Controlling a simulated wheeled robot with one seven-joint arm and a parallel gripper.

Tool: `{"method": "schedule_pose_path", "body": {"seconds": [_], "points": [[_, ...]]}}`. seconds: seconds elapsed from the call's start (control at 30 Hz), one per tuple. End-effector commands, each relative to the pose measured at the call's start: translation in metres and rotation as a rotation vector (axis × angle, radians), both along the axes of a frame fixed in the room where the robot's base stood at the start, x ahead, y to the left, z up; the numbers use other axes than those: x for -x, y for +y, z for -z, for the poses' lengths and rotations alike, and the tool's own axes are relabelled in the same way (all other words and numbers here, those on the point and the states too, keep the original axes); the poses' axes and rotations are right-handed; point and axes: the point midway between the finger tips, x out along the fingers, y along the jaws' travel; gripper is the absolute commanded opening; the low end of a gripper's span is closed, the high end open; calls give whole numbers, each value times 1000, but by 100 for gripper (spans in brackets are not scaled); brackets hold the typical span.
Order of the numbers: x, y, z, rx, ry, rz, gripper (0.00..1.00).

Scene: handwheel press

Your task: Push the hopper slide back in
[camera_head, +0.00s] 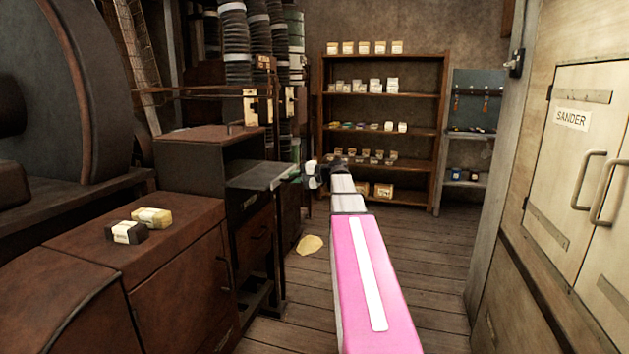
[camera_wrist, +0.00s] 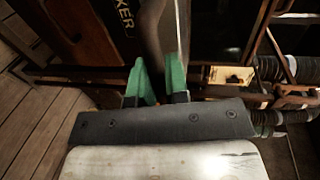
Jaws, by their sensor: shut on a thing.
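In the head view, a flat grey slide plate (camera_head: 262,174) juts to the right from the dark box of the press (camera_head: 195,165); I take it for the hopper slide. My gripper (camera_head: 295,172), with green fingers, is at the plate's right end. In the wrist view my gripper (camera_wrist: 158,88) is shut on a dark, curved bar (camera_wrist: 154,35) that rises between the fingers, apparently the slide's handle. How the bar joins the plate is hidden.
A brown cabinet (camera_head: 170,275) with two small blocks stands at the left. Shelves (camera_head: 383,110) stand at the back. A sander cabinet (camera_head: 590,200) closes off the right. The plank floor (camera_head: 420,260) between is mostly clear, with a pale flat piece (camera_head: 310,245) lying on it.

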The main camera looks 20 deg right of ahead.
Motion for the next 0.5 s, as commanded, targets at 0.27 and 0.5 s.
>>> {"method": "schedule_pose_path", "body": {"seconds": [0.27, 0.5], "points": [[-51, 68, 0, 2, 1, -3, 0], [-76, 103, 1, 1, 1, -1, 0]]}}
